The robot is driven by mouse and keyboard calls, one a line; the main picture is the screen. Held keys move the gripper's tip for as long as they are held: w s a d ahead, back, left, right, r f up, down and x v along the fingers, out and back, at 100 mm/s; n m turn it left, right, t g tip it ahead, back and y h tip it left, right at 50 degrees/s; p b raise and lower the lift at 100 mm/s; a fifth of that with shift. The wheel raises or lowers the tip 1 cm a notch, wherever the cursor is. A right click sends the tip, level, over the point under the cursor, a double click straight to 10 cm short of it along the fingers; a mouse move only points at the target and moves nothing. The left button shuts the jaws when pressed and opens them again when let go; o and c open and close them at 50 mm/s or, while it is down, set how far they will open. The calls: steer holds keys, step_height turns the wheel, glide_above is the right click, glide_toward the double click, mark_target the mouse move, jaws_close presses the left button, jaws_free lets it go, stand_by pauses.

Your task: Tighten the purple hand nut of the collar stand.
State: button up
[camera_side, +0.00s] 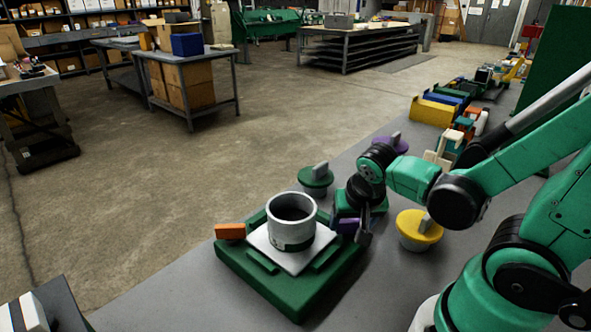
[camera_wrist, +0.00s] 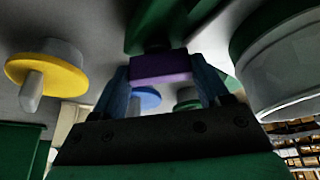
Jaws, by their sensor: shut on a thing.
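The collar stand is a green base (camera_side: 290,292) with a pale plate (camera_side: 262,241) on the bench. A grey collar ring (camera_side: 292,232) stands upright on the plate; its curved wall shows at the right of the wrist view (camera_wrist: 285,75). The purple hand nut (camera_side: 347,226) is a block on the stand's right side, partly hidden by my gripper. In the wrist view the purple nut (camera_wrist: 162,68) lies between my two fingers. My gripper (camera_wrist: 163,80) is shut on it, beside the collar. An orange block (camera_side: 230,231) sits on the stand's left side.
Knobbed lids stand close by: green (camera_side: 316,178) behind the stand, yellow (camera_side: 419,227) to the right, purple (camera_side: 391,143) farther back. Yellow bins (camera_side: 432,111) and other goods fill the bench's far end. Bare bench (camera_side: 190,290) lies left of the stand.

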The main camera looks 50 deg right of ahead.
mark_target(352, 222)
steer(key=o, duration=1.3)
steer(key=shift+r, duration=0.1)
steer(key=shift+v, duration=2.7)
steer(key=shift+w+a+r+n, duration=0.1)
steer(key=shift+r+n, duration=0.2)
steer(key=w+a+n+t+y, duration=0.1)
steer(key=n, duration=0.2)
steer(key=w+a+r+n+t+y, duration=0.1)
steer(key=w+a+n, duration=0.1)
steer(key=w+a+r+n+t+y, duration=0.1)
steer(key=n+t, duration=0.1)
steer(key=n, duration=0.1)
steer(key=shift+w+a+r+n, duration=0.15)
steer(key=shift+w+r+n, duration=0.1)
steer(key=shift+w+n, duration=0.1)
